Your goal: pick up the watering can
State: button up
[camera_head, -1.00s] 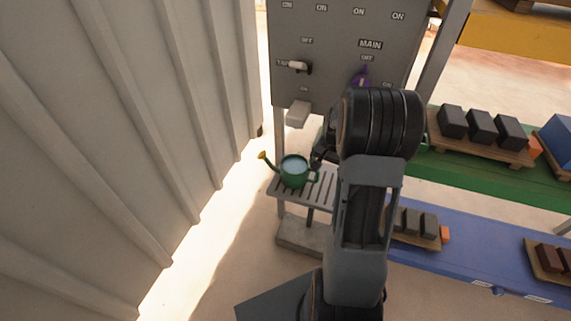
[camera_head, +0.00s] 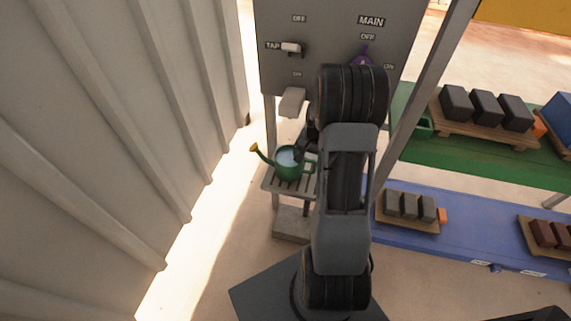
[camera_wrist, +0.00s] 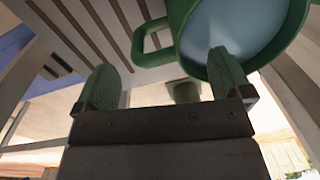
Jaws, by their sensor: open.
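The green watering can (camera_head: 289,169) with a yellow spout tip stands upright on a small grey slatted stand (camera_head: 270,184) under the grey control panel. Its inside looks light blue, like water. In the wrist view the can (camera_wrist: 188,20) is close, at the upper right, with its loop handle toward the left. My gripper (camera_wrist: 165,80) is open, with its two green finger pads apart. The right finger overlaps the can's body in the picture, and the handle shows beyond the gap between the fingers. Whether a finger touches the can I cannot tell. My arm hides part of the stand in the head view.
A grey panel (camera_head: 330,25) with a TAP lever (camera_head: 291,48) and a spout block (camera_head: 292,102) rises above the can. A corrugated wall (camera_head: 110,130) stands on the left. Green and blue benches with boards of blocks (camera_head: 410,207) lie to the right.

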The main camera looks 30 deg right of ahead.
notch_tip(320, 180, down, 5)
jog(key=shift+a+r+b, duration=0.1)
jog(key=shift+a+b, duration=0.05)
jog(key=shift+b, duration=0.6)
jog(key=shift+c, duration=0.4)
jog(key=c, duration=1.5)
jog(key=shift+r, duration=0.1)
jog(key=shift+c, duration=0.2)
jog(key=shift+r, duration=0.1)
